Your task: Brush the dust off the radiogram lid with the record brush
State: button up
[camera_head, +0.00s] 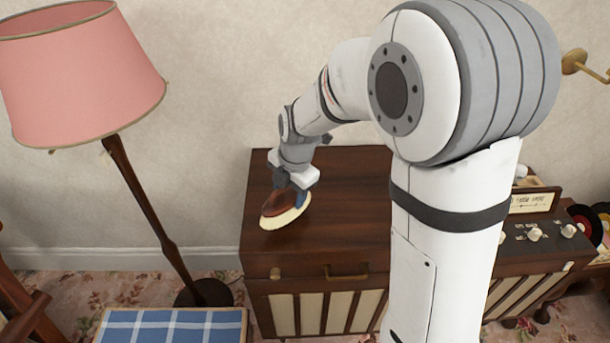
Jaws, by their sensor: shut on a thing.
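The radiogram lid (345,190) is a flat dark brown wooden top. My arm hides its right part. The record brush (283,206) has a brown back and a cream edge and is at the left part of the lid, low over or on its surface. I cannot tell whether it touches. My gripper (290,187) is above the brush and shut on it. I cannot make out any dust on the lid from this view.
A pink floor lamp (80,70) stands at the left, its dark pole close to the cabinet. A blue checked cushion or cloth (172,327) lies at the lower left. A control panel with knobs (535,234) and records (585,226) are at the right. The wall is behind.

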jog(key=shift+r+p, duration=0.7)
jog(key=shift+r, duration=0.95)
jog(key=shift+f, duration=0.1)
